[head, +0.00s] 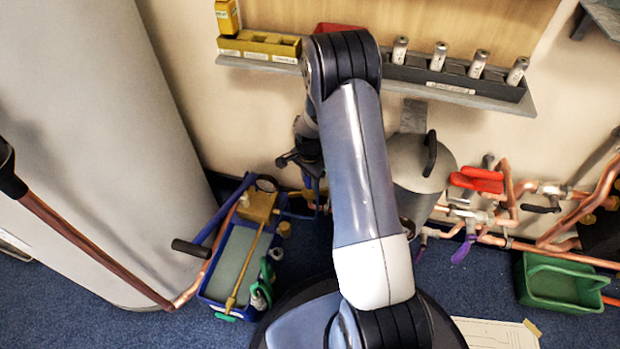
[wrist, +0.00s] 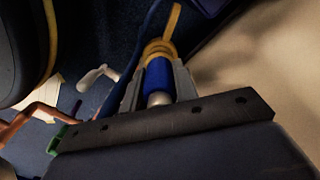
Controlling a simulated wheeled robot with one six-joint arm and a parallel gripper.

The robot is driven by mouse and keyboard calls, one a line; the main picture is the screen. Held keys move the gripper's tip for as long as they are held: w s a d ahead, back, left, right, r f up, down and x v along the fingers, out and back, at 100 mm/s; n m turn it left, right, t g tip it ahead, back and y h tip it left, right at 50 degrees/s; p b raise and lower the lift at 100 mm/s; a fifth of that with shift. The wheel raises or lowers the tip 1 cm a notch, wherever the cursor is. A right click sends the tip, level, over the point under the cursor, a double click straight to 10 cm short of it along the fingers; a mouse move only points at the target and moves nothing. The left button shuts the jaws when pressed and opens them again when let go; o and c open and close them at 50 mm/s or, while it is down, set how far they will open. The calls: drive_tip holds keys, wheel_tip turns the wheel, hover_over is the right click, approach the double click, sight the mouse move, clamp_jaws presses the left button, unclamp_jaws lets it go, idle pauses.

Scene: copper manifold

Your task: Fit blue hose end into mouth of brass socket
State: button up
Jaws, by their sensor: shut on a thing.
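My gripper (wrist: 153,78) is shut on the blue hose end (wrist: 157,76), a short blue cylinder between its two grey fingers. A pale rounded tip shows at the hose end's near side. Just beyond the fingertips is a brass-coloured ring (wrist: 158,48), in line with the blue piece. I cannot tell whether this ring is the brass socket's mouth, or whether the two touch. In the head view my gripper hangs behind my arm, near the wall pipes, and is mostly hidden there. The hose end cannot be made out in that view.
A blue tray (head: 212,297) with a brass pump and gauge (head: 267,184) stands on the carpet at left. A grey tank (head: 418,170) and copper pipes with red handles (head: 478,180) are at right. A shelf (head: 440,92) runs above. A green tray (head: 560,285) lies at far right.

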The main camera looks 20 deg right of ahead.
drive_tip(key=shift+f+b, duration=0.55)
drive_tip(key=shift+f, duration=0.2)
idle(0.3)
drive_tip(key=o, duration=1.1)
drive_tip(key=shift+o, duration=0.2)
wheel_tip(320, 180, up, 5)
drive_tip(key=p, duration=0.3)
drive_tip(key=shift+f, duration=0.15)
drive_tip(key=shift+f+b, duration=0.4)
drive_tip(key=shift+b, duration=1)
